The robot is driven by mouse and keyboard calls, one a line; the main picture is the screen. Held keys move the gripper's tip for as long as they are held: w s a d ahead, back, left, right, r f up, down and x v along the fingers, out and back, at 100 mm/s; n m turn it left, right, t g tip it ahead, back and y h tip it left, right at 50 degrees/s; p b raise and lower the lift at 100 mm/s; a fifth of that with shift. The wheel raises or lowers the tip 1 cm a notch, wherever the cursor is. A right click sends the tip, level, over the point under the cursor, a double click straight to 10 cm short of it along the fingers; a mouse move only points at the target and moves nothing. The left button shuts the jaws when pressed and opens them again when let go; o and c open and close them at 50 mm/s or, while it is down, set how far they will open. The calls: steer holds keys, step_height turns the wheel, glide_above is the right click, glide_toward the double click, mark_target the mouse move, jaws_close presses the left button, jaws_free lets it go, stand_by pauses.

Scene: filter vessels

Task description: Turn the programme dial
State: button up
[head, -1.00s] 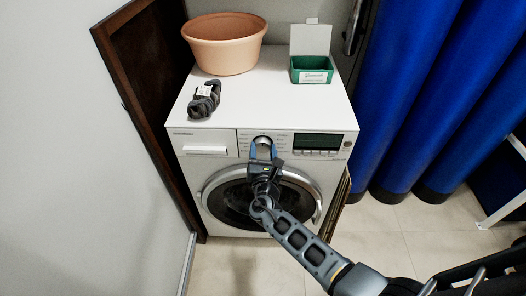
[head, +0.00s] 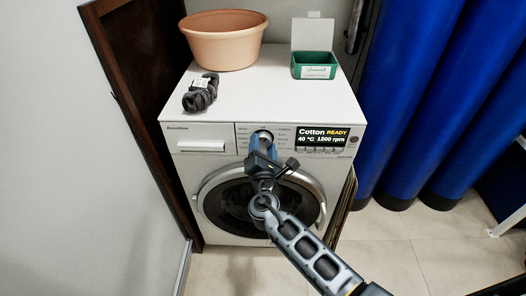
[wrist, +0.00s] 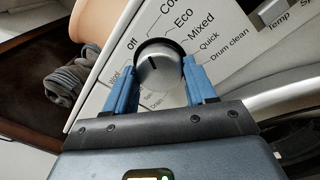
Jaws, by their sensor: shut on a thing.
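The programme dial (head: 265,134) is a round silver knob on the washing machine's front panel. It also shows in the wrist view (wrist: 158,66), with a dark pointer line and printed labels such as Off, Eco, Mixed, Quick and Drum clean around it. My gripper (head: 262,146) is shut on the dial, with one blue finger on each side in the wrist view (wrist: 160,78). The display (head: 322,139) right of the dial is lit and reads Cotton, READY, 40 °C, 1200 rpm.
The washing machine (head: 180,165) has a closed round door (head: 235,200) below my gripper.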

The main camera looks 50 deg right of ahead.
stand_by(0.4)
steer(key=o, duration=1)
steer(key=shift+o, duration=0.2)
steer(key=v, duration=0.7)
steer(key=shift+s+a+b, duration=0.25)
steer(key=shift+a+b, duration=0.05)
steer(key=shift+f, duration=0.1)
